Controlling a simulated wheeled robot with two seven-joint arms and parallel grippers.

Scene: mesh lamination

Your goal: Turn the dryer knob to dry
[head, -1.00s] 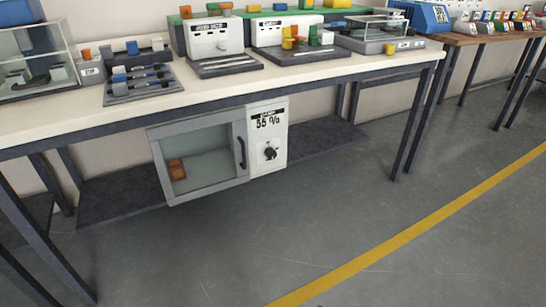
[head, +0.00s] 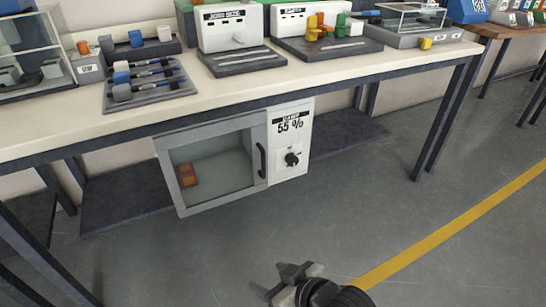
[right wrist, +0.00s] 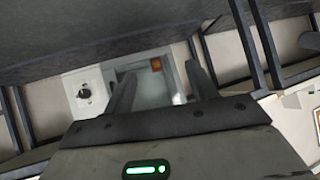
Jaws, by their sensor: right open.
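The dryer (head: 291,180) is a white cabinet with a glass door, under the bench. Its control panel reads 55 % and carries a small black round knob (head: 292,159). The knob's setting marks are too small to read. My right gripper (head: 302,272) is at the bottom of the head view, below and in front of the dryer, apart from it. In the right wrist view, which is turned over, the open fingers (right wrist: 161,80) stand before the dryer door, and the knob (right wrist: 84,91) lies left of them. Nothing is between the fingers. My left gripper is out of view.
The bench (head: 340,72) overhangs the dryer, with dark legs (head: 445,115) on the right and a low shelf (head: 120,193) behind. A door handle (head: 261,160) sticks out left of the knob. Orange-brown blocks (head: 187,175) lie inside. The floor in front is clear.

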